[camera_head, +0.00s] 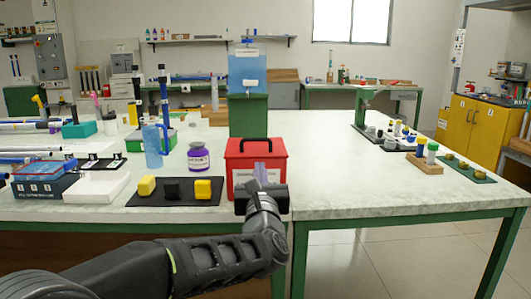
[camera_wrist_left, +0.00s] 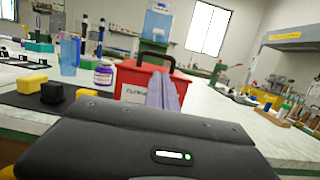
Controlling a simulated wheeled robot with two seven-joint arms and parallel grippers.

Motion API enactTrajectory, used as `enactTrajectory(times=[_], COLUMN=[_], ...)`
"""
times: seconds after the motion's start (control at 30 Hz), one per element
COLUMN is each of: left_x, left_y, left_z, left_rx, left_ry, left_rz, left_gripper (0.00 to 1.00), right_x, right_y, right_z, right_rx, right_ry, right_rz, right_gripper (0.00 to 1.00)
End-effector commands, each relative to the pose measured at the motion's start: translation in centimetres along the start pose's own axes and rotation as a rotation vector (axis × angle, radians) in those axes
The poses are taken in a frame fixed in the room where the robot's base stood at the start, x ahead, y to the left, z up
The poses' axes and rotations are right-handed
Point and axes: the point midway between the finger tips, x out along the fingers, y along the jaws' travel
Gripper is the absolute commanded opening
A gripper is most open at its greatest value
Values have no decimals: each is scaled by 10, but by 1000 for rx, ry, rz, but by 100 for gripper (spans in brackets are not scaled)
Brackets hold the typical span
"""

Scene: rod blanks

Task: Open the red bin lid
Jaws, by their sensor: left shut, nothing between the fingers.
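The red bin (camera_head: 279,173) stands on the white-topped table near its front edge, with a white label on its front. Its red lid (camera_head: 237,155) is down on the bin and carries a black arched handle. My left gripper (camera_head: 261,172) is in front of the bin, its grey fingers shut and empty, overlapping the label in the head view. In the left wrist view the fingers (camera_wrist_left: 162,92) cover part of the bin (camera_wrist_left: 130,76), and the black handle (camera_wrist_left: 154,56) rises behind them. Whether the fingertips touch the bin cannot be told. My right gripper is not in view.
A black mat (camera_head: 187,203) with yellow and black blocks lies left of the bin, beside a purple-labelled jar (camera_head: 198,156) and blue pitcher (camera_head: 152,146). A green stand with a blue tank (camera_head: 247,70) is behind the bin.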

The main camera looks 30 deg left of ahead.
Motion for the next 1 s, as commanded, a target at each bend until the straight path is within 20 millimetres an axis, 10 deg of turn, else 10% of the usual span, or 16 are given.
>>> enactTrajectory(times=[0.47,1.0], left_x=[9,89], left_y=[-1,-1], left_z=[-2,-2], left_rx=[-2,-2], left_ry=[4,4], left_rz=[-2,-3], left_gripper=[0,0], right_x=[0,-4], right_y=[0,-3], right_z=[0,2], right_rx=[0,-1], right_ry=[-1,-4], right_rz=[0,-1], right_gripper=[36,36])
